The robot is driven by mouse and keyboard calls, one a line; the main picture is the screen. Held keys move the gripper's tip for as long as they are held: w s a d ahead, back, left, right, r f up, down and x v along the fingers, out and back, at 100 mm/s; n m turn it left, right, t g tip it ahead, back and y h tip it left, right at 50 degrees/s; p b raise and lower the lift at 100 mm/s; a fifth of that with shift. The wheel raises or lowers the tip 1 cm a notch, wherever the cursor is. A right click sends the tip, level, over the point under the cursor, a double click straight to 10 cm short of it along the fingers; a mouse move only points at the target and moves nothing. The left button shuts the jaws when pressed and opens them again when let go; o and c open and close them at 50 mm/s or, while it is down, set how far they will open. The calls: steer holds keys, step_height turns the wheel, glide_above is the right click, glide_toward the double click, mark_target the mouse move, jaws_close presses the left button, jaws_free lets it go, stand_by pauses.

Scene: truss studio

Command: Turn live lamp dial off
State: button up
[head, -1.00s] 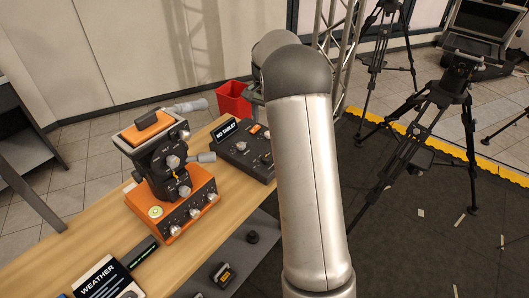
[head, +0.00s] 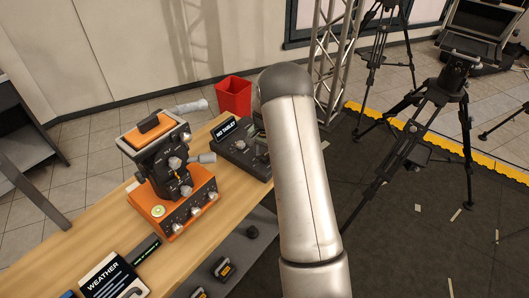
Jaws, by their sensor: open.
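My arm (head: 298,180) rises in front of the table's right side. My gripper does not show; the arm hides whatever lies past its dark elbow.
The wooden table (head: 92,247) holds a "WEATHER" sign (head: 108,278) at its near end. A small sign (head: 225,129) stands on the console. A red bin (head: 234,96) is behind the table. Tripods (head: 440,110) and a truss (head: 333,60) stand at the right.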

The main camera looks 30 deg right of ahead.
steer(key=c, duration=1)
